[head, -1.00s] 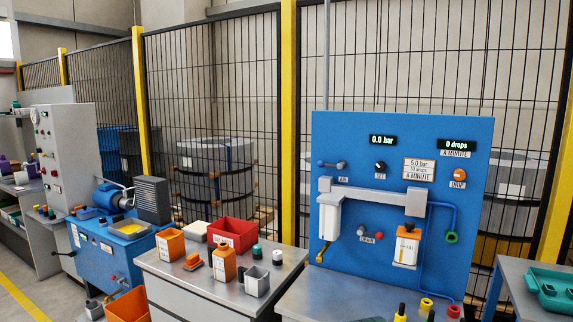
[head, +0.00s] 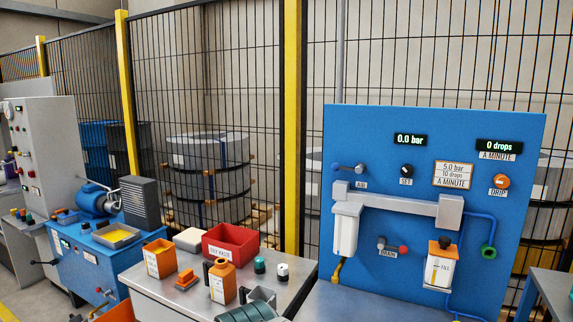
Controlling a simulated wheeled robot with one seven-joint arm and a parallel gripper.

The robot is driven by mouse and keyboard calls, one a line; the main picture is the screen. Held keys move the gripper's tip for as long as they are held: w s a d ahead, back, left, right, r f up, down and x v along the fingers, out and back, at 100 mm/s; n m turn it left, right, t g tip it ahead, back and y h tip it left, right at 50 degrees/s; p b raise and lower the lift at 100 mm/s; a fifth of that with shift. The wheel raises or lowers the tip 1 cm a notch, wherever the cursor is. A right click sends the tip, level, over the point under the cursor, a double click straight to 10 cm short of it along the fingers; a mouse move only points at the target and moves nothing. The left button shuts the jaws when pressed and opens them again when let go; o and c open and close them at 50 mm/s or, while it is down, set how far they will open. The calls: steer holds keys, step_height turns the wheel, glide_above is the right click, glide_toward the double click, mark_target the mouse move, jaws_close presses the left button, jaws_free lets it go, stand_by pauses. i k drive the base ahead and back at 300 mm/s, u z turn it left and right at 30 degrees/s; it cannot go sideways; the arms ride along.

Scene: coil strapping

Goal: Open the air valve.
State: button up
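The air valve (head: 349,167) is on the upper left of the blue panel (head: 450,125), above the label AIR. Its lever lies roughly level, with a blue knob at the left end. The pressure display (head: 410,140) above reads 0.0 bar, and the drops display (head: 497,146) reads 0 drops. My gripper is not in view, so its state and distance from the valve do not show.
The panel also carries a SET knob (head: 406,170), an orange DRIP knob (head: 502,181) and a red-ended DRAIN lever (head: 392,246). The grey bench (head: 350,300) lies below. A side table with a red bin (head: 231,243) and orange containers stands left.

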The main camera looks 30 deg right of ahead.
mark_target(335, 167)
steer(key=z, duration=0.25)
steer(key=i, duration=0.65)
steer(key=z, duration=0.5)
